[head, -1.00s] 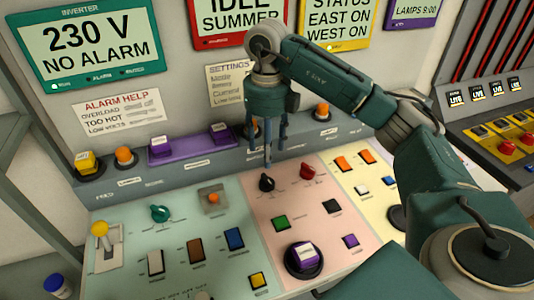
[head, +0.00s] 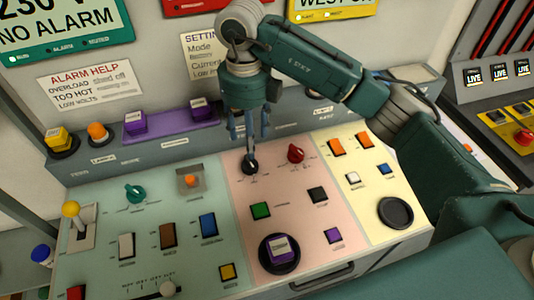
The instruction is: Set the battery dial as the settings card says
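The settings card (head: 201,55) is on the back wall; its lines start with "Mode" and its right side is hidden behind my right arm. A black dial (head: 250,166) sits on the pink panel section, with a red dial (head: 295,153) to its right. A teal dial (head: 134,194) is on the green section. The dial labels are too small to read. My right gripper (head: 250,148) points down, its fingertips at or just above the black dial. I cannot tell whether it touches the dial or how far its fingers are apart. My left gripper is out of view.
A yellow-knobbed lever (head: 72,212) stands at the left. The raised ledge behind carries orange and purple buttons.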

